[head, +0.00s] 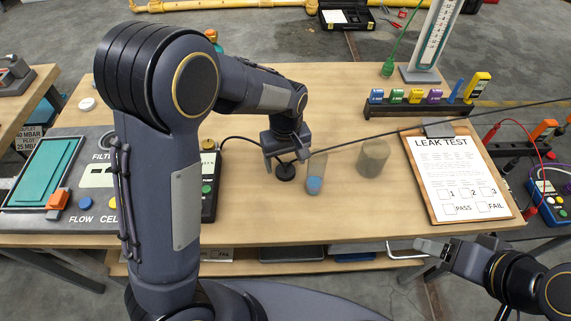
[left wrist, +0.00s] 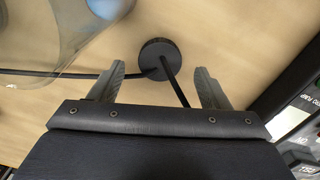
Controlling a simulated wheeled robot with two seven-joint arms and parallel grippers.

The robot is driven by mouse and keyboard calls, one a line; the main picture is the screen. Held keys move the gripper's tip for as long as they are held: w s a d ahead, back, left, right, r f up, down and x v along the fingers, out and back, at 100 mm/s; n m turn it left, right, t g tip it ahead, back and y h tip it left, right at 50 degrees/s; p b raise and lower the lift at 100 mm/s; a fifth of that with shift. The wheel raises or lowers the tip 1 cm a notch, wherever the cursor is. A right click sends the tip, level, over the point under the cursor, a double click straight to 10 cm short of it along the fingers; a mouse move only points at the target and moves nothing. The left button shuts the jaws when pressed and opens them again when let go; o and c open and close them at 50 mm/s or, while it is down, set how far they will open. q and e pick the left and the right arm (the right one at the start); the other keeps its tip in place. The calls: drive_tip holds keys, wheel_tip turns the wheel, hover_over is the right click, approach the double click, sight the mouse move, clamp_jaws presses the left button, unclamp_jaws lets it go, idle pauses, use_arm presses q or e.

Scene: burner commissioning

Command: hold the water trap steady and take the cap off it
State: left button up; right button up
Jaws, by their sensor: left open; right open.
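The water trap (head: 315,174) is a clear cup with blue in its lower part, upright on the bench right of my left gripper. Its clear wall also shows at the top left of the left wrist view (left wrist: 62,45). A round black cap (head: 286,172) with thin black hoses is beside the trap, apart from it, and seems to lie on the bench. In the left wrist view the cap (left wrist: 158,58) is just beyond my left fingertips. My left gripper (head: 287,158) is open above it, holding nothing. My right gripper (head: 430,246) is open and empty off the bench's front edge.
A grey cylinder (head: 373,157) stands right of the trap, then a clipboard (head: 458,180). A rack of coloured parts (head: 418,108) is behind. A pump box (head: 208,185) is at left. A long dark hose (head: 440,124) crosses to the right.

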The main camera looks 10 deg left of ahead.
sight(286, 170)
use_arm(q)
wheel_tip(286, 170, up, 9)
drive_tip(key=s+a+r+m+t+h, duration=0.2)
drive_tip(key=s+a+r+h, duration=0.25)
drive_tip(key=s+a, duration=0.4)
drive_tip(key=s+m+t, duration=0.3)
drive_tip(key=s, duration=1)
drive_tip(key=shift+s+a+f+t+y, duration=0.2)
drive_tip(key=shift+s+t+y, duration=0.05)
drive_tip(key=shift+t+y, duration=0.15)
